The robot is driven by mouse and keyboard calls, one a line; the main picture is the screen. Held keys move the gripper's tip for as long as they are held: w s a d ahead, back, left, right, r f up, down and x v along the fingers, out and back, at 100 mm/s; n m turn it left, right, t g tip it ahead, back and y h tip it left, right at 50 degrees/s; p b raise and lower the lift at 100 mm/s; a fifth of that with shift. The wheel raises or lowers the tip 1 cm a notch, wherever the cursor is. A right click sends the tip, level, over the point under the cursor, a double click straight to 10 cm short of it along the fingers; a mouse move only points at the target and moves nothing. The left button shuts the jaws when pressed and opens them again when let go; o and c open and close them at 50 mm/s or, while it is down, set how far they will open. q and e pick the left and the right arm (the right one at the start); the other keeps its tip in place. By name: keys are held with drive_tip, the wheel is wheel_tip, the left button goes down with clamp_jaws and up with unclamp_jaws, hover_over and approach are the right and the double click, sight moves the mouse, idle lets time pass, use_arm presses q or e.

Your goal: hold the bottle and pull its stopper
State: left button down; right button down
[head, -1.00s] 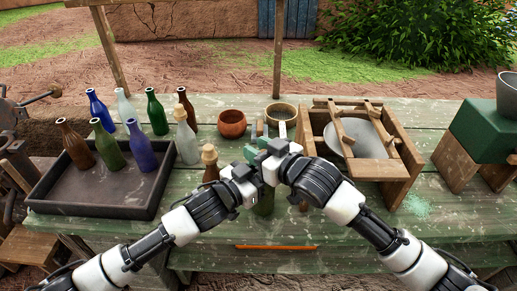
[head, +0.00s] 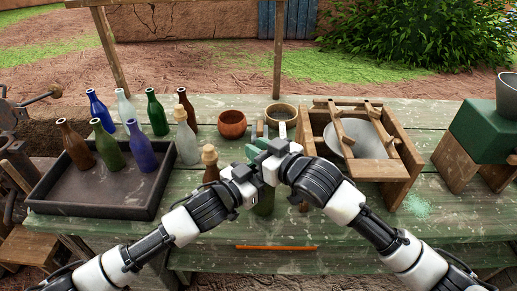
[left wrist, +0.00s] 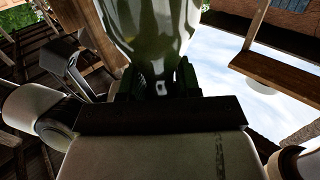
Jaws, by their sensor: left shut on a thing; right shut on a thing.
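A green bottle (head: 264,204) stands upright at the front middle of the table, its upper part hidden behind my grippers in the head view. My left gripper (head: 259,176) is shut on the bottle. In the left wrist view, the green glass (left wrist: 150,30) rises just beyond the dark jaws (left wrist: 158,88). My right gripper (head: 268,148) is shut at the top of the bottle, just above the left one. The stopper is hidden by the right jaws, so its fit in the neck cannot be seen.
A dark tray (head: 95,208) with several bottles stands at left. A clear bottle (head: 187,145) and a brown one (head: 210,170), both corked, stand close left of my arms. A wooden frame with a bowl (head: 360,140) is at right. An orange pencil (head: 276,248) lies in front.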

use_arm(q)
drive_tip(key=shift+f, duration=0.2)
use_arm(e)
drive_tip(key=shift+r, duration=1.15)
use_arm(q)
drive_tip(key=c, duration=0.7)
unclamp_jaws()
drive_tip(key=shift+r, duration=0.1)
use_arm(e)
wheel_tip(320, 180, up, 4)
drive_tip(key=shift+f, duration=0.1)
